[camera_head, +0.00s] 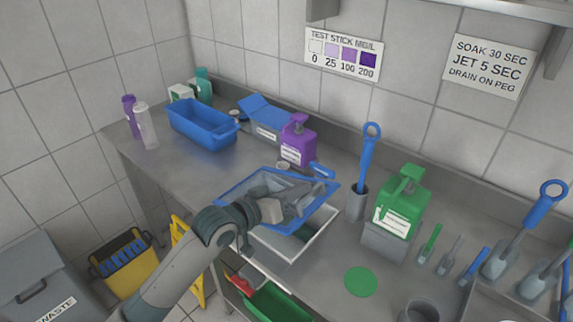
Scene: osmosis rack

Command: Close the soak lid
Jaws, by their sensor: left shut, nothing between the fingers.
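The soak lid (228,193) is a clear panel with a blue frame, and a blue handle piece (321,170) shows at its far right corner. It is over the far part of the sunken soak basin (318,238), whose pale rim and dark inside show at the near side. The lid looks raised or tilted; its exact angle is hard to tell. My left gripper (312,192) is shut and empty, in front of the lid, and hides much of its middle. I cannot tell whether it touches the lid. My right gripper is not in view.
A purple pump bottle (298,143) stands behind the lid. A grey holder (356,203) with a blue-handled tool and a green pump bottle (401,206) stand to the right. A blue tub (203,126) is far left. A green disc (361,281) lies on the steel counter.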

